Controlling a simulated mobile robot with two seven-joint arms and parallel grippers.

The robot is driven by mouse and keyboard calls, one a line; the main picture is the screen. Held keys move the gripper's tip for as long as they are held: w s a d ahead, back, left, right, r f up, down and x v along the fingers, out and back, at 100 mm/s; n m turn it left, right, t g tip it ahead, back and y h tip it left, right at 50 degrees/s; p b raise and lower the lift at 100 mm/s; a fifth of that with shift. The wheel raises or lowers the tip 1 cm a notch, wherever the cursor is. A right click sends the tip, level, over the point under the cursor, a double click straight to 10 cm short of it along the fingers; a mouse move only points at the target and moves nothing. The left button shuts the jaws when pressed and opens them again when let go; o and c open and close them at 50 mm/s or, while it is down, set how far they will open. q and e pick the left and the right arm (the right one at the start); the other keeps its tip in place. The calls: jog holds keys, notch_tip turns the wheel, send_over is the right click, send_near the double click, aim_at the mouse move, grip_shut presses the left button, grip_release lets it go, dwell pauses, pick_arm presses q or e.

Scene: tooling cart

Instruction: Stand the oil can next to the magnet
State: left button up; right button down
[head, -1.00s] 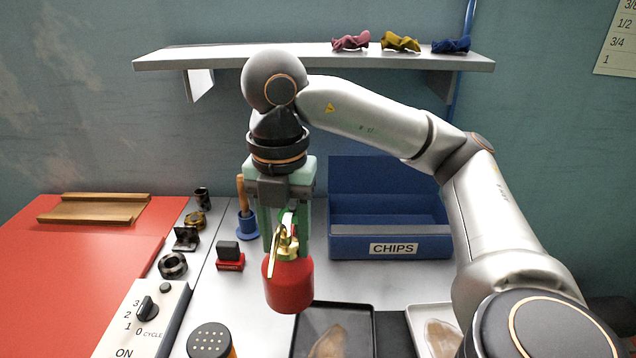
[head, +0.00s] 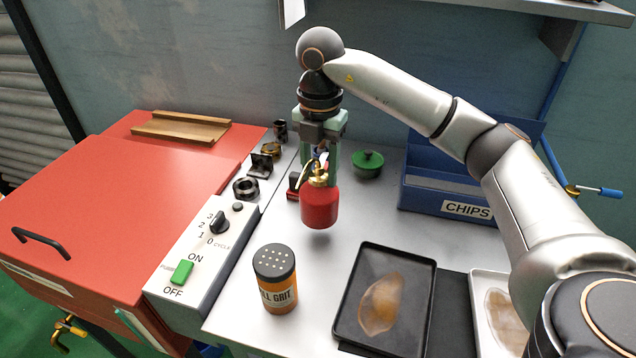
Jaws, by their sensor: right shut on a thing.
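The oil can (head: 319,208) is red with a brass top and thin spout. My right gripper (head: 319,160), pointing down with pale green fingers, is shut on its top and holds it upright. The can hangs over the grey worktop; its gap to the surface is hard to judge. A small red block with a dark top (head: 293,186), perhaps the magnet, stands just behind and left of the can, partly hidden by it. A round green knobbed piece (head: 367,163) stands behind and right of the can. My left gripper is not in view.
An orange grit shaker (head: 275,286) stands in front left, beside the control box (head: 204,270). A black tray (head: 345,320) is at front right. The blue chips bin (head: 430,200) is behind right. Several small dark parts (head: 246,188) line the left edge.

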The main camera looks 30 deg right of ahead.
aim_at(318, 185)
jog(key=shift+w+f, duration=0.25)
jog(key=shift+f, duration=0.05)
notch_tip(318, 185, down, 3)
jog(key=shift+w+f, duration=0.1)
jog(key=shift+f, duration=0.05)
jog(key=shift+f, duration=0.1)
jog(key=shift+c, duration=1.7)
grip_release()
notch_tip(318, 185, up, 12)
jog(key=shift+r+p, duration=0.15)
jog(key=shift+p, duration=0.75)
